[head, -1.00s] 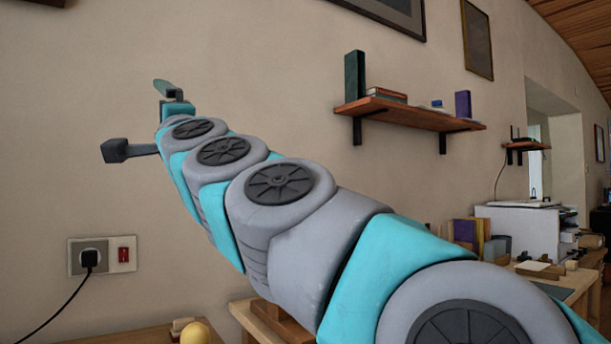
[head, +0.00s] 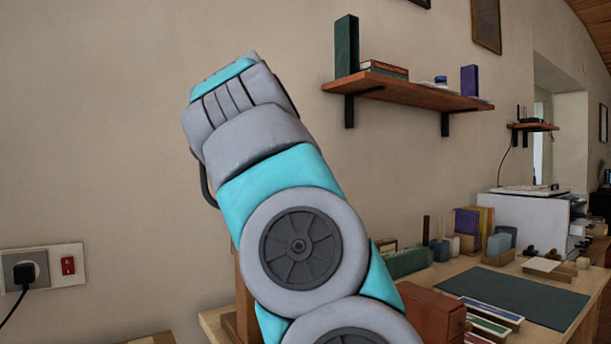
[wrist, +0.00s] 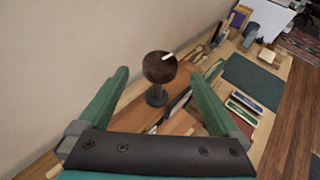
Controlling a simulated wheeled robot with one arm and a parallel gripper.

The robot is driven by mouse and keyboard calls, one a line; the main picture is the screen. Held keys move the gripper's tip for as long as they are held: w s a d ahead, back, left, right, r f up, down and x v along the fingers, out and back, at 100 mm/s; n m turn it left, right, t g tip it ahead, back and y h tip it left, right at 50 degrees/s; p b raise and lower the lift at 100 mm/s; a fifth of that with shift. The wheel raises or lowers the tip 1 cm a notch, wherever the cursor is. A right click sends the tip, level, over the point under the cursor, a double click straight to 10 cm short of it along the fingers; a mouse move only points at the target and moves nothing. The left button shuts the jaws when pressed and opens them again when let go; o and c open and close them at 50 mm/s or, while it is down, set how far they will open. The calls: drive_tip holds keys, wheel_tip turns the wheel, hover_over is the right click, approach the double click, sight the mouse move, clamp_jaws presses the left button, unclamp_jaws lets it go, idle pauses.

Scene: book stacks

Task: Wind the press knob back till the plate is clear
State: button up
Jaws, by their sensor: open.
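The press knob (wrist: 159,67) is dark and round with a white mark on top, and it shows in the wrist view above a dark post. A reddish-brown wooden surface (wrist: 178,123) lies below it, partly hidden by my gripper. I cannot tell the press plate apart or see whether it is clear. My gripper (wrist: 158,77) is open, its two green fingers to the left and right of the knob in the picture. The knob appears beyond the fingertips, and I see no contact. The head view shows my arm but not the gripper or the knob.
The wall stands close on the left. The bench holds a dark green mat (head: 513,298), a reddish wooden box (head: 432,314) and several books (head: 474,226). A wall shelf (head: 410,94) hangs above. A socket with a black plug (head: 24,272) is at the left.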

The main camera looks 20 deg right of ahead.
drive_tip(key=p+x, duration=0.1)
drive_tip(key=x, duration=0.6)
drive_tip(key=c, duration=1.4)
drive_tip(key=shift+o, duration=0.2)
drive_tip(key=shift+s+d+r+n+t+y, duration=0.1)
drive_tip(key=shift+n+t+y, duration=0.4)
drive_tip(key=shift+n+y, duration=0.15)
drive_tip(key=n+t+y, duration=0.1)
drive_tip(key=n+y, duration=0.1)
drive_tip(key=y, duration=0.1)
drive_tip(key=n+y+p, duration=0.1)
drive_tip(key=n+y, duration=0.2)
drive_tip(key=shift+t, duration=0.4)
drive_tip(key=shift+a+f+n+y, duration=0.1)
drive_tip(key=shift+n+y, duration=0.95)
drive_tip(key=shift+y, duration=0.05)
drive_tip(key=shift+a+f+n+y, duration=0.1)
drive_tip(key=shift+f+n+y, duration=0.05)
drive_tip(key=shift+n+y, duration=0.9)
drive_tip(key=shift+n+g+y, duration=0.35)
drive_tip(key=shift+g+y, duration=0.05)
drive_tip(key=shift+y, duration=0.1)
drive_tip(key=shift+n+g+y, duration=0.6)
drive_tip(key=shift+n+y, duration=0.8)
drive_tip(key=shift+d, duration=0.1)
